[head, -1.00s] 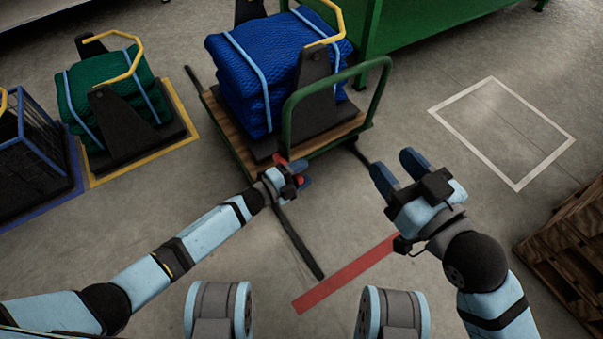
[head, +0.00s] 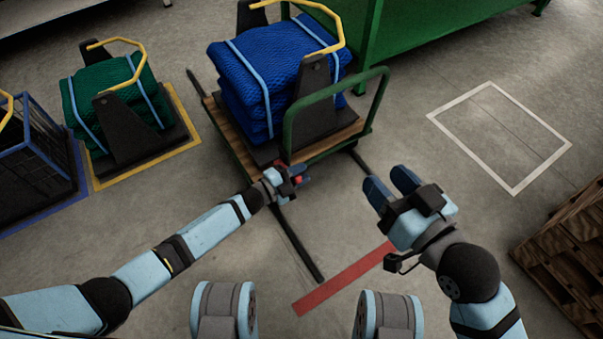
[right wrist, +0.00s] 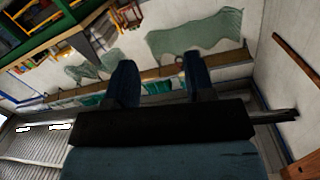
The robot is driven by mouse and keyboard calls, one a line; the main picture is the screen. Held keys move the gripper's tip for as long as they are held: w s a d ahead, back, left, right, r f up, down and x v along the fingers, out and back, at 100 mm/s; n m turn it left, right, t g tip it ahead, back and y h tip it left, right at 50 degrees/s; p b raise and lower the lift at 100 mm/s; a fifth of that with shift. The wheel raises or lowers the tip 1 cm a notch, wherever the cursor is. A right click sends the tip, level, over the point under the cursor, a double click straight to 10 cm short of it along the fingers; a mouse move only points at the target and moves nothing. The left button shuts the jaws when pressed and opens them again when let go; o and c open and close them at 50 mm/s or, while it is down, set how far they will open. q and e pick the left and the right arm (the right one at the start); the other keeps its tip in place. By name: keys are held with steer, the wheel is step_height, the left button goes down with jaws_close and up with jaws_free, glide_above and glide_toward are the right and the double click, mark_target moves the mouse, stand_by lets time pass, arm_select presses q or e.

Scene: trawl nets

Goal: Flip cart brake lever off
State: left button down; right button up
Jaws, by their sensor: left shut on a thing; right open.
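The cart (head: 245,155) has a wooden deck and a green tube handle (head: 384,98), and carries a strapped stack of blue netting (head: 250,70). A small red part, seemingly the brake lever (head: 298,180), shows at the cart's near corner. My left gripper (head: 300,178) is shut on it; its fingers hide most of the lever. My right gripper (head: 390,184) is open and empty, above the floor to the right of the cart. Its two fingers also show apart with nothing between them in the right wrist view (right wrist: 158,80).
A second stack of green netting (head: 112,88) sits on a yellow-marked bay at left, beside a blue wire cage (head: 35,145). A red floor stripe (head: 340,280) lies in front. A white floor rectangle (head: 500,135) is empty. Wooden pallets (head: 570,240) stand at right.

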arm_select(q)
steer(key=shift+w+a+r+n+p, duration=0.35)
steer(key=shift+r+n+p, duration=0.2)
steer(key=shift+n, duration=0.2)
steer(key=shift+w+a+r+n+p, duration=0.25)
steer(key=shift+w+r+n+p, duration=0.3)
steer(key=shift+n, duration=0.25)
steer(key=shift+w+a+r+n+p, duration=0.35)
steer(key=shift+r+n+p, duration=0.2)
steer(key=shift+n, duration=0.2)
arm_select(e)
steer(key=shift+s+d+r+m+t, duration=0.1)
steer(key=shift+r+m+t, duration=0.3)
steer(key=shift+r, duration=0.95)
steer(key=shift+s+r+m+t, duration=0.1)
steer(key=shift+r+t, duration=0.6)
steer(key=shift+r, duration=0.6)
arm_select(q)
steer(key=c, duration=0.9)
jaws_free()
